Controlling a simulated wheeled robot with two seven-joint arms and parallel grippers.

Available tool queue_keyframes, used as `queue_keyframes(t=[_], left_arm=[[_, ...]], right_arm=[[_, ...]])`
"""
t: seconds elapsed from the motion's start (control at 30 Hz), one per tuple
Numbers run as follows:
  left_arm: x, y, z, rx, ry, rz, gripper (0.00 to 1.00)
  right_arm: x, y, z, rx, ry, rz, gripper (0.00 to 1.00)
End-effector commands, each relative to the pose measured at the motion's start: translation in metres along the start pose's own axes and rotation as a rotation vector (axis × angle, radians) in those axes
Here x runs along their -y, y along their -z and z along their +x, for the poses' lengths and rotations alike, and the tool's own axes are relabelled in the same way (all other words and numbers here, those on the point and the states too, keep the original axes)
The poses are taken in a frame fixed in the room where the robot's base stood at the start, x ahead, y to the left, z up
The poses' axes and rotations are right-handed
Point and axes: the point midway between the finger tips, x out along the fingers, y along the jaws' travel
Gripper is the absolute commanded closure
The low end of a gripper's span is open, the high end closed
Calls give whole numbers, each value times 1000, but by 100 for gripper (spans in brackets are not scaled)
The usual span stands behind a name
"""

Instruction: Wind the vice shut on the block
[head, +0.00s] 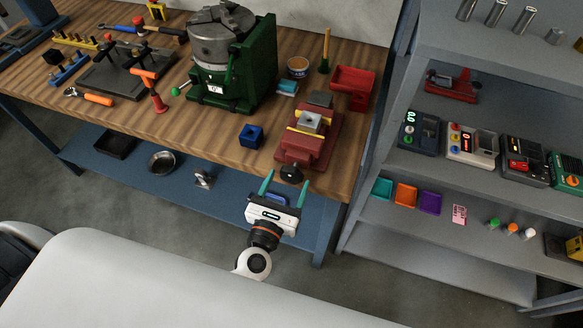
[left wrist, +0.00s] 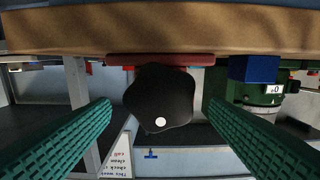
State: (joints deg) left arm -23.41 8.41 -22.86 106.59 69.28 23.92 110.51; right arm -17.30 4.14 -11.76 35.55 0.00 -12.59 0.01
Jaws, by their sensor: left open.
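The red vice (head: 296,152) sits near the right front edge of the wooden bench. A grey metal block (head: 310,121) lies at its yellow-edged jaws; I cannot tell whether both jaws touch it. The vice's black knob (head: 291,174) juts out past the bench edge. My left gripper (head: 286,184) is open in front of the bench, its green fingers pointing at the knob. In the left wrist view, the lobed knob (left wrist: 158,96), with a white dot, sits between the two spread fingers, with a gap on each side. My right gripper is not in view.
The bench's front edge (left wrist: 160,38) runs close by the fingers in the left wrist view. A blue block (head: 251,136) lies left of the vice, and a red bin (head: 352,82) stands behind it. A grey shelf (head: 455,185) stands to the right.

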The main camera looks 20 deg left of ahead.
Motion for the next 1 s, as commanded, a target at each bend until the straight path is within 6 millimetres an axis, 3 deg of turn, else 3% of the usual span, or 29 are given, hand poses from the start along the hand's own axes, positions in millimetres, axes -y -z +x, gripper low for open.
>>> queue_keyframes(t=[0.2,0.57,0.67,0.87,1.0], left_arm=[[0,1,28,0,-1,2,30],[0,-1,34,1,-1,2,30],[0,-1,34,1,-1,2,41],[0,-1,34,1,-1,2,74],[0,-1,34,1,-1,7,74]], right_arm=[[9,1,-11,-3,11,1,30],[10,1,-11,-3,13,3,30],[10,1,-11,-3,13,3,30],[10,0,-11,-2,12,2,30],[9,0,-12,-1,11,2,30]])
